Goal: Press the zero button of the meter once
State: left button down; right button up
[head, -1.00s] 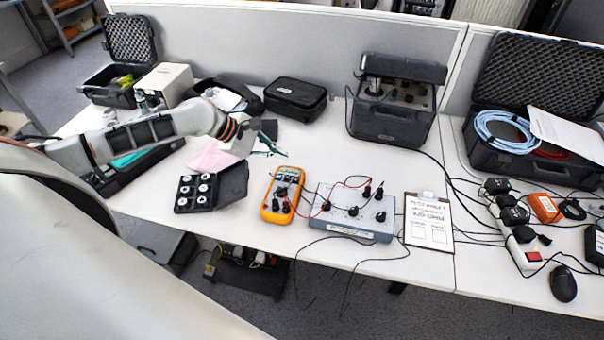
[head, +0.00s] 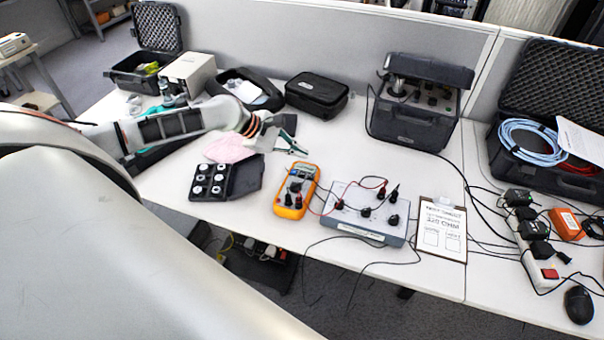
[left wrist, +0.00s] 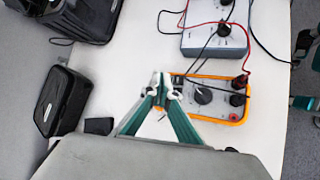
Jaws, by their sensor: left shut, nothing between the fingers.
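The meter (head: 297,190) is an orange handheld multimeter with a dark dial and leads plugged in, lying on the white table. It also shows in the left wrist view (left wrist: 207,97), partly behind my fingertips. Its zero button is too small to pick out. My left gripper (head: 301,151) is shut and empty, its green fingers just beyond the meter's far, display end. In the left wrist view the closed fingertips (left wrist: 162,86) overlap the meter's display end; contact cannot be told. A dark and teal part at that view's right edge may be my right gripper.
A grey box with knobs and leads (head: 362,213) stands right of the meter. A black case of round weights (head: 210,181) lies open to the left, by a pink cloth (head: 233,148). A clipboard (head: 441,230) lies further right. Leads trail over the table's front edge.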

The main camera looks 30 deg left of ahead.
aim_at(300, 175)
pick_arm(q)
notch_tip(300, 175, down, 3)
jog(key=b, duration=0.3)
jog(key=shift+r, duration=0.15)
jog(key=shift+f+b, duration=0.6)
jog(key=shift+f, duration=1)
pick_arm(e)
jog(key=shift+w+a+f+y, duration=0.2)
jog(key=shift+w+a+f, duration=0.15)
jog(key=shift+a, duration=0.15)
jog(key=shift+w+a+f+y, duration=0.2)
jog(key=shift+w+a+f, duration=0.15)
jog(key=shift+a, duration=0.15)
jog(key=shift+s+f, duration=0.1)
jog(key=shift+r, duration=0.25)
pick_arm(q)
jog(key=shift+f, duration=0.1)
pick_arm(e)
jog(key=shift+r, duration=0.1)
pick_arm(q)
jog(key=shift+f+p, duration=0.25)
jog(key=shift+p, duration=0.15)
pick_arm(e)
jog(key=shift+r, duration=0.2)
